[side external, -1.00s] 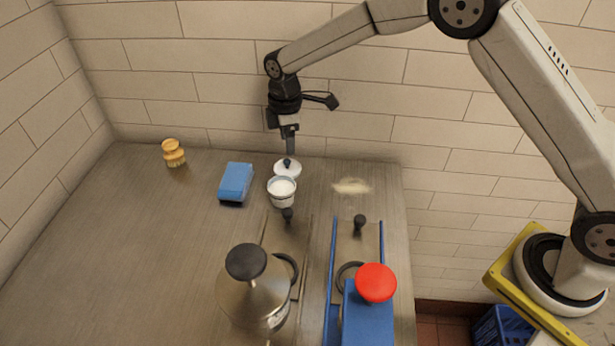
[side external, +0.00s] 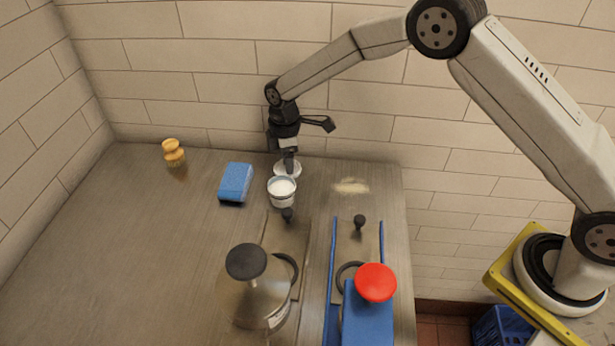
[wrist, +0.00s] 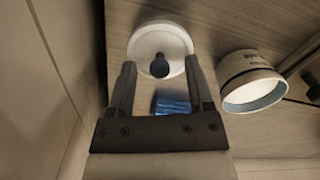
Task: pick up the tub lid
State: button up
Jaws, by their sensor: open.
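The tub lid is a round white disc with a dark knob. In the side view the lid (side external: 279,171) lies on the counter behind the tub, partly hidden by my gripper (side external: 288,164). In the wrist view the white lid (wrist: 146,43) is flat, and its knob (wrist: 160,67) stands between my open gripper's fingertips (wrist: 160,64). The fingers are apart on either side of the knob, and contact cannot be told. The white tub (side external: 282,192) stands just in front of the lid; it also shows at right in the wrist view (wrist: 250,82).
A blue sponge (side external: 236,182) lies left of the tub, and a wooden brush (side external: 173,153) stands farther left. The tiled wall is close behind the lid.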

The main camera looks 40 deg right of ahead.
dwell(0.3)
grip_shut()
jog(key=shift+r, duration=0.1)
dwell(0.4)
jog(key=shift+r, duration=0.45)
notch_tip(320, 180, up, 2)
jog(key=s+d+r, duration=0.2)
jog(key=s+r, duration=0.8)
jog(key=s, duration=0.3)
jog(key=shift+s+d, duration=0.25)
jog(key=shift+s, duration=0.15)
